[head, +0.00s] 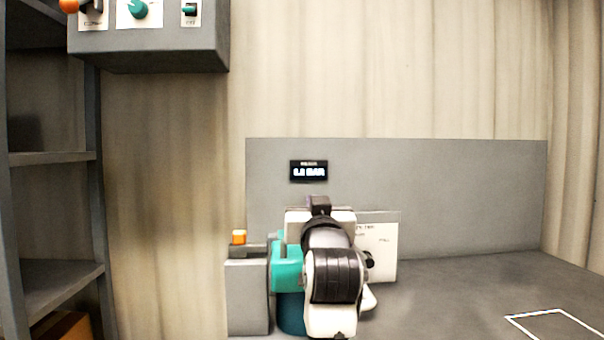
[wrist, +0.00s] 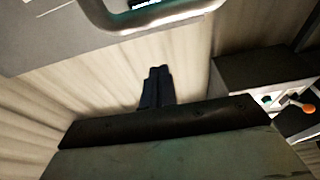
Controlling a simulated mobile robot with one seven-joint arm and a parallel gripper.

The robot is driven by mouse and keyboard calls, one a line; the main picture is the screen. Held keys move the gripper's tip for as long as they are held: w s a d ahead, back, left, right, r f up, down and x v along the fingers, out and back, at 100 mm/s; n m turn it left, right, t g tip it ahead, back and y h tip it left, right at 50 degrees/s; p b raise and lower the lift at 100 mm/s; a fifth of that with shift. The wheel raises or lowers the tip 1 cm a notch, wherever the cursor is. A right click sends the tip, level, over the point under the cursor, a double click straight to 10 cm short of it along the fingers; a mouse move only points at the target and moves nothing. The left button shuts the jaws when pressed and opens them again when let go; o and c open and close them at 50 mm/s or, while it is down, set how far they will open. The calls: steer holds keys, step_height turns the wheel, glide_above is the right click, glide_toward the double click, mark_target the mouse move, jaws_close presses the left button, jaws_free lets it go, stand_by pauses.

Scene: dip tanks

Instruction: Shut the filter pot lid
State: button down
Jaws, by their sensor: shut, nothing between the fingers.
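A teal pot (head: 290,314), which I take for the filter pot, stands on the counter behind my arm. A brighter teal part (head: 286,265) shows above it, left of my arm. My arm covers much of both, so I cannot tell how the lid sits. My gripper (wrist: 157,72) is shut and empty in the wrist view, its dark fingers together against the pale wall panelling. A rounded grey bar (wrist: 150,24) crosses the top of that view, apart from the fingertips; I cannot tell what it belongs to.
A grey box with an orange top piece (head: 239,237) stands left of the pot. A white labelled panel (head: 384,246) is behind my arm. A pressure display (head: 309,171) is on the grey backboard. A control box (head: 150,48) hangs upper left. The counter (head: 455,295) is clear at right.

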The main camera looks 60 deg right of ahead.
step_height(320, 180, down, 6)
steer(key=s+a+t+h+b, duration=0.1)
steer(key=a+b, duration=0.1)
steer(key=b, duration=0.2)
steer(key=shift+s+f+h+b, duration=0.2)
steer(key=shift+s+h+b, duration=0.05)
steer(key=shift+h+b, duration=0.15)
